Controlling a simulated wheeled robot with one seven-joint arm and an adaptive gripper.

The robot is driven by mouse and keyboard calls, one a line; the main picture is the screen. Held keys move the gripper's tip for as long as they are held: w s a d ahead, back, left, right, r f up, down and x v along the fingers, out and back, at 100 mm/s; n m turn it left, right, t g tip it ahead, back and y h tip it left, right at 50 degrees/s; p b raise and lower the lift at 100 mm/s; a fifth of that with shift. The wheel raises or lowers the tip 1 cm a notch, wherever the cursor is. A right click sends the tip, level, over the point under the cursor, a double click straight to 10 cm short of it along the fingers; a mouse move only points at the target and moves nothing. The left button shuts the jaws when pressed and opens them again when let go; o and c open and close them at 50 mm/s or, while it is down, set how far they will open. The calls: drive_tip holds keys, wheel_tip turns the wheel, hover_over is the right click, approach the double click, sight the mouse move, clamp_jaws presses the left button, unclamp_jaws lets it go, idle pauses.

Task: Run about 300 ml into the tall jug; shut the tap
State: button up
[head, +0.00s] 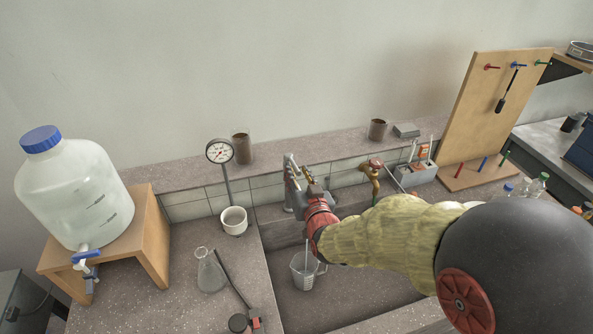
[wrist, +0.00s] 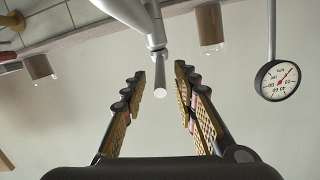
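A clear, ridged jug (head: 304,272) stands in the sink basin, below my wrist. I cannot read its water level or tell whether water is running. The grey metal tap (head: 291,190) stands at the back of the sink, partly hidden by my arm. In the wrist view, which looks upside down, the tap (wrist: 135,14) comes in from the top and its slim pale-tipped lever (wrist: 157,70) points between my fingers. My gripper (wrist: 159,75) is open, with a finger on each side of the lever and gaps to both.
A large water bottle (head: 78,195) with a blue-handled spigot sits on a wooden stand (head: 150,235) at left. A conical flask (head: 210,272), a white cup (head: 234,220) and a dial gauge (head: 220,152) stand left of the sink. A brass valve (head: 375,166) stands behind my arm.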

drive_tip(key=v, duration=1)
drive_tip(key=shift+s, duration=0.2)
drive_tip(key=shift+c, duration=0.5)
